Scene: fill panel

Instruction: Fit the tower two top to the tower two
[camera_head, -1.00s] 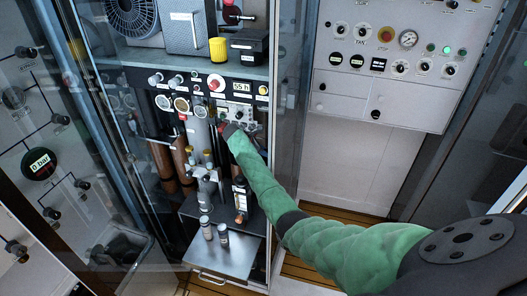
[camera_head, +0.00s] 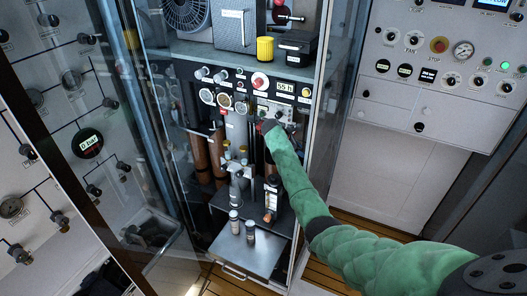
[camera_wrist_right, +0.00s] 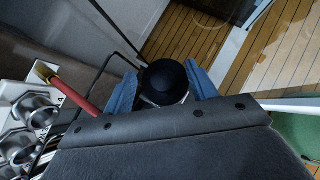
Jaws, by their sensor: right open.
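In the head view my right gripper (camera_head: 268,127) is inside the open cabinet, at the end of the green arm, in front of the small valve panel (camera_head: 274,111). In the right wrist view its blue fingers (camera_wrist_right: 164,88) stand apart on either side of a black domed knob or cap (camera_wrist_right: 165,76). I cannot tell whether they touch it. Brown upright cylinders (camera_head: 200,155) and a grey cylinder (camera_head: 236,130) stand below the gauges. I cannot tell which is tower two, or whether the black cap is its top. My left gripper is out of view.
Two small bottles (camera_head: 234,222) (camera_head: 250,232) stand on the pulled-out metal tray (camera_head: 245,258). A yellow canister (camera_head: 265,48) and black box (camera_head: 298,48) sit on the shelf above. In the wrist view a red-handled rod (camera_wrist_right: 68,90) is close left of the fingers.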

